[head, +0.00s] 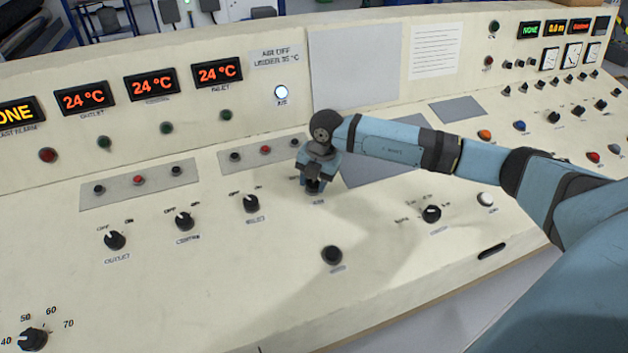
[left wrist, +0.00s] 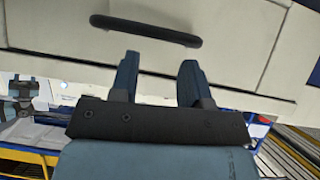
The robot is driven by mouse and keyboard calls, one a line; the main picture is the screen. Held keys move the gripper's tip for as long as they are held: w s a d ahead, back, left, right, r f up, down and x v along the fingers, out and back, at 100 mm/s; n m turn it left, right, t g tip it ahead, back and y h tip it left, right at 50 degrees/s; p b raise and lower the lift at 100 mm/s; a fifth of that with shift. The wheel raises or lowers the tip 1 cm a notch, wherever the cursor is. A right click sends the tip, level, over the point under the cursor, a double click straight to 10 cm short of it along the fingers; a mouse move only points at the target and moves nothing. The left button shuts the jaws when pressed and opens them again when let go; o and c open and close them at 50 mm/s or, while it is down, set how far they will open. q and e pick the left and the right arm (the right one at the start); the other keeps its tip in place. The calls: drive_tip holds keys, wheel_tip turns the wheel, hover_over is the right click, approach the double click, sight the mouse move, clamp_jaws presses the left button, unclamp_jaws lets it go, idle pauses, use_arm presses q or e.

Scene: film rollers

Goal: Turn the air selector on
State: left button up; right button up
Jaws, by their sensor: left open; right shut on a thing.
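My right gripper (head: 315,182) is shut on the air selector (head: 315,188), a dark knob on the sloping cream console. The gripper covers most of the knob and its markings, so its setting cannot be read. The AIR lamp (head: 281,92) glows bluish white under the label about air off under 35 °C. My left gripper (left wrist: 158,75) shows in the left wrist view, open and empty, below the front of a cream panel with a black handle. It is not in the head view.
Outlet (head: 115,240), centre (head: 184,221) and inlet (head: 251,203) selectors stand left of my right gripper. A round black knob (head: 332,255) sits below it. Another selector (head: 432,213) and a white button (head: 486,199) lie right, near my right arm. Temperature displays (head: 152,85) read 24 °C.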

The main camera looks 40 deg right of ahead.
drive_tip(key=o, duration=0.9)
drive_tip(key=r, duration=0.4)
drive_tip(key=s+d+r, duration=0.1)
drive_tip(key=r, duration=0.8)
drive_tip(key=shift+s+d+r, duration=0.2)
drive_tip(key=shift+d+r, duration=0.15)
drive_tip(key=shift+d, duration=0.05)
drive_tip(key=shift+s+f, duration=0.1)
